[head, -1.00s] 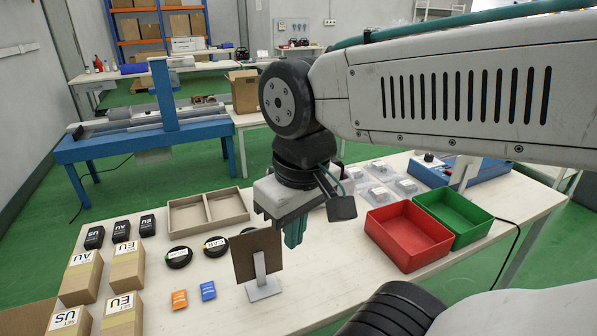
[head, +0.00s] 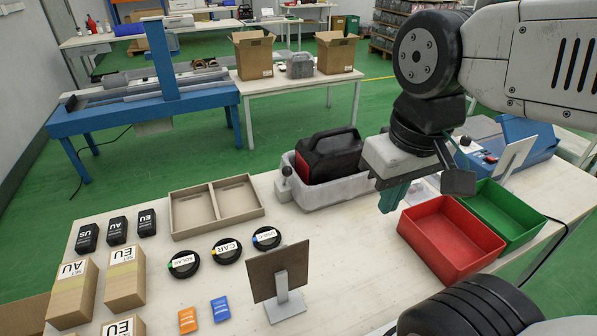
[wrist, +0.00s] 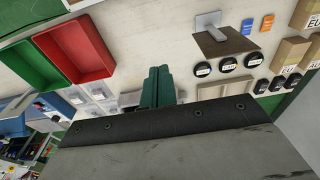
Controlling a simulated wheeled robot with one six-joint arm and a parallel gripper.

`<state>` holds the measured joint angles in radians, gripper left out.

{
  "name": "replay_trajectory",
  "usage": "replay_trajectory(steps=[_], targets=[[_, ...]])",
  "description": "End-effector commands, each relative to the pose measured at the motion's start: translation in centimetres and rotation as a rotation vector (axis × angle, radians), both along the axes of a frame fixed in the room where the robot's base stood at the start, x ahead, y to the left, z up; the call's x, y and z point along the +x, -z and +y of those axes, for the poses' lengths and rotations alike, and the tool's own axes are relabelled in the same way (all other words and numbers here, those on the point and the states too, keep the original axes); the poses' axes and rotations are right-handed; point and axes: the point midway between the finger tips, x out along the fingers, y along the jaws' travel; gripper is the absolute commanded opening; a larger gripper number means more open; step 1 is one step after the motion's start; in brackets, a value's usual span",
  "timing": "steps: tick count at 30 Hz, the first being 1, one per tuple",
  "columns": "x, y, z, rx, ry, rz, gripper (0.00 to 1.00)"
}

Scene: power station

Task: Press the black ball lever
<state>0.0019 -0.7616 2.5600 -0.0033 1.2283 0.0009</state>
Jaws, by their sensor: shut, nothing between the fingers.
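A small dark ball on a short lever (head: 286,171) stands at the left end of a light grey tray (head: 322,197). A black and red case (head: 330,155) sits in that tray. My gripper (head: 388,208) hangs above the table, right of the tray and left of the red bin. Its green fingers are together and empty, pointing down, well apart from the lever. The fingers also show in the wrist view (wrist: 158,72). I cannot make out the lever in the wrist view. Another small dark knob (head: 465,141) shows by the blue device at the right.
A red bin (head: 450,240) and a green bin (head: 503,213) stand right of my gripper. A brown panel on a stand (head: 279,272), black discs (head: 227,251) and a divided tray (head: 216,205) lie left. The blue device (head: 525,145) is behind the bins.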

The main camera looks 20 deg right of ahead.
Motion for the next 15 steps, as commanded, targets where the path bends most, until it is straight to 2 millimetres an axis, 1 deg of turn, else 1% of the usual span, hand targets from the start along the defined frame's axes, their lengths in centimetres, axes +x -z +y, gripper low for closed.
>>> replay_trajectory(steps=[2,5,8,11,12,14,15], targets=[[0.3,0.1,0.0,0.002,0.012,-0.002,0.0],[1.7,0.4,0.2,0.019,0.081,-0.017,0.0],[4.8,1.2,0.6,0.059,0.236,-0.048,0.0],[8.9,2.5,0.9,0.121,0.457,-0.092,0.0],[10.7,3.2,1.0,0.15,0.552,-0.11,0.0],[13.2,4.2,1.2,0.195,0.696,-0.135,0.0],[14.8,4.9,1.3,0.225,0.787,-0.151,0.0]])
